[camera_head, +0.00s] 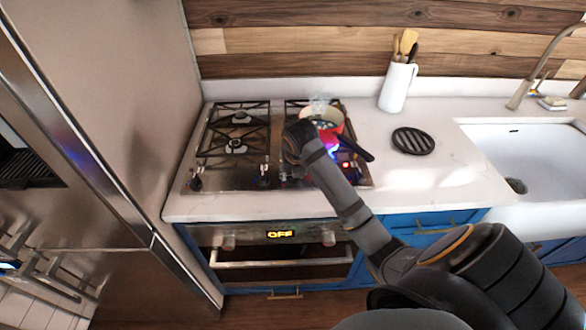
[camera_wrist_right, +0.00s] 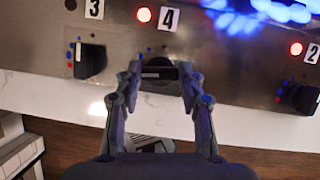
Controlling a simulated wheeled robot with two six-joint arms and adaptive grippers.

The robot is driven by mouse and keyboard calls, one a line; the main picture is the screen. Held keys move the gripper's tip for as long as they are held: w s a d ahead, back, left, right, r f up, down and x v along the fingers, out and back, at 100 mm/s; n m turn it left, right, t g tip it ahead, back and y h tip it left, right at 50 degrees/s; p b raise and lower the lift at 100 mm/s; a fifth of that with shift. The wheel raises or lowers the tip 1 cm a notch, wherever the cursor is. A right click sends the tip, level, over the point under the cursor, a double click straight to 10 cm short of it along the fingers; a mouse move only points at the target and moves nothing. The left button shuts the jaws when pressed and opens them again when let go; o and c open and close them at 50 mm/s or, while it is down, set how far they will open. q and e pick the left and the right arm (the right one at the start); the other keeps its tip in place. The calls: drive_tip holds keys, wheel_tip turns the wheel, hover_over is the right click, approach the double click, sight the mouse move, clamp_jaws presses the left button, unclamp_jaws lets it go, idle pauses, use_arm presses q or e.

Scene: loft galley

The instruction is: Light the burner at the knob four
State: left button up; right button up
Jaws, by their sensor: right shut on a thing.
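Knob four (camera_wrist_right: 159,64) is a dark knob below the label 4 (camera_wrist_right: 168,19) in the right wrist view. My right gripper (camera_wrist_right: 160,76) is shut on this knob, one finger on each side. The knob's bar lies across the picture, while knob three (camera_wrist_right: 89,60) has its bar upright. The indicator (camera_wrist_right: 143,15) beside label 4 glows red. Blue flames (camera_wrist_right: 252,12) burn at the top right. In the head view the right arm hides the gripped knob. My left gripper is in neither view.
A red pot (camera_head: 324,117) stands on the right rear part of the stove, with blue-violet glow below it. Knob two (camera_wrist_right: 300,97) is right of the gripper, its indicator red. A black trivet (camera_head: 413,141), white utensil jug (camera_head: 396,88) and sink (camera_head: 525,160) are to the right.

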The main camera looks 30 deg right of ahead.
drive_tip(key=m+p, duration=0.2)
drive_tip(key=p, duration=0.1)
drive_tip(key=m+g+h+p, duration=0.1)
drive_tip(key=p, duration=0.1)
drive_tip(key=m+p, duration=0.2)
drive_tip(key=p, duration=0.1)
drive_tip(key=shift+a+r+m+h+p, duration=0.2)
drive_tip(key=shift+r+m+h+p, duration=0.1)
drive_tip(key=shift+w+f+m+g+h+p, duration=0.15)
drive_tip(key=shift+m+g+p, duration=0.1)
drive_tip(key=shift+m+p, duration=0.35)
drive_tip(key=shift+s+f+m+g+h+p, duration=0.15)
drive_tip(key=shift+m+g+p, duration=0.2)
drive_tip(key=shift+p, duration=0.35)
drive_tip(key=shift+w, duration=0.15)
drive_tip(key=o, duration=1.2)
drive_tip(key=shift+c, duration=0.2)
drive_tip(key=v, duration=1.2)
